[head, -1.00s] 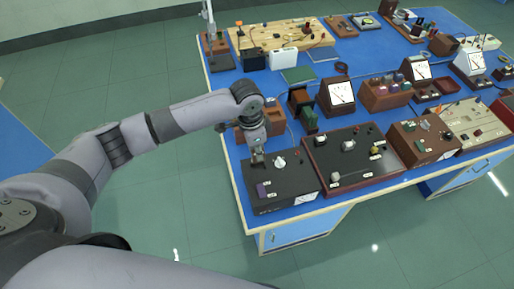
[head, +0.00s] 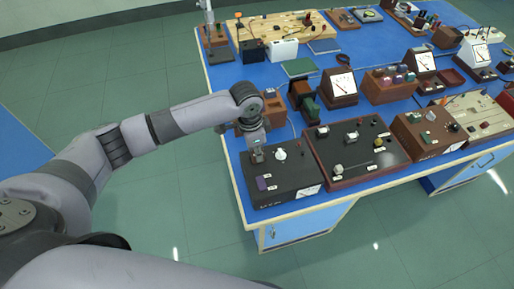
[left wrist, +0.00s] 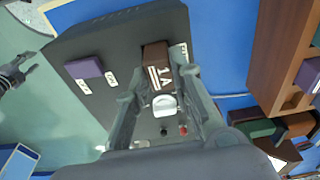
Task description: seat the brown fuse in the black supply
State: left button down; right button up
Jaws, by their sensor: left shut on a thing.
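The black supply (head: 290,187) sits at the near left corner of the blue bench; its dark top also shows in the left wrist view (left wrist: 120,42). My left gripper (head: 257,150) is over its far left part, pointing down. In the left wrist view, my left gripper (left wrist: 158,88) is shut on the brown fuse (left wrist: 156,60), which has a white "1 A" label. The fuse is at the supply's top, beside the white knob (left wrist: 164,105). Its underside is hidden, so I cannot tell whether it is seated. A grey gripper-like part, probably my right gripper (left wrist: 15,74), shows at the left edge, unclear.
A purple block (head: 263,183) stands on the supply's near left part. A dark panel in a red-brown frame (head: 350,181) stands close to the supply's right side. A brown wooden block (head: 272,113) is behind my gripper. Open floor lies left of the bench.

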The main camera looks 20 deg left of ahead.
pick_arm(q)
jog(key=shift+f, duration=0.2)
jog(key=c, duration=1.3)
grip_release()
jog(key=shift+c, duration=0.2)
notch_tip(320, 180, up, 12)
jog(key=a, duration=0.1)
jog(key=shift+s, duration=0.4)
jog(key=shift+f, duration=0.1)
